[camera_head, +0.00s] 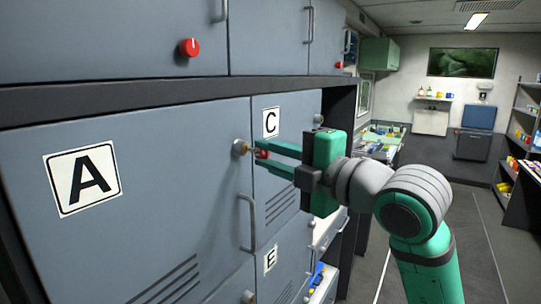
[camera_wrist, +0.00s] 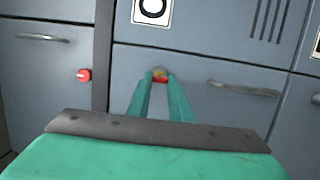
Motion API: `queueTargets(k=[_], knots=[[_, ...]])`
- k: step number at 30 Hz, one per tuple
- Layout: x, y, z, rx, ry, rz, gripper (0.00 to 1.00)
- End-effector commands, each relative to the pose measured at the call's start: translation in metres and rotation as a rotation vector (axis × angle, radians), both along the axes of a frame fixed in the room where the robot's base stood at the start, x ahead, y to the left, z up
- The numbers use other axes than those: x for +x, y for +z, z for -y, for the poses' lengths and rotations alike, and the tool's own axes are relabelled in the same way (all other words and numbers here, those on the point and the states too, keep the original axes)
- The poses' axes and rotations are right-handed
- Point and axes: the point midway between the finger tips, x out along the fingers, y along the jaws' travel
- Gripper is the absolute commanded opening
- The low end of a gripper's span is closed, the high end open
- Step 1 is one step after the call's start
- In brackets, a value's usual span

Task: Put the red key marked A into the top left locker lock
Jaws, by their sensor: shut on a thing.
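The red key (camera_head: 262,154) is held at the tips of my green gripper (camera_head: 264,158), which is shut on it. The key's brass end points left at the round lock (camera_head: 239,147) on the right edge of the locker door marked A (camera_head: 135,225). The brass end is at or very near the lock face; I cannot tell whether it is inside. In the wrist view the red key (camera_wrist: 160,81) shows between the fingertips (camera_wrist: 160,77), in line with the lock (camera_wrist: 160,71). The fingers hide most of the key, and its marking is not readable.
A handle (camera_head: 248,222) sits just below the lock. The door marked C (camera_head: 285,160) is to the right, with the door marked E (camera_head: 270,262) below. Upper lockers carry a red knob (camera_head: 189,47). Open aisle floor (camera_head: 480,235) lies to the right.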

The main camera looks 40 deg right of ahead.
Motion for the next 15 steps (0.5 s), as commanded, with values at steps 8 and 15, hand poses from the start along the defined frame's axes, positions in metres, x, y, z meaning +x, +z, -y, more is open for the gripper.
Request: queueTargets(k=[8,15], knots=[[0.0034,0.0001,-0.0015,0.000,0.001,0.000,0.03],[0.0062,0.0001,-0.0026,0.000,0.000,0.000,0.03]])
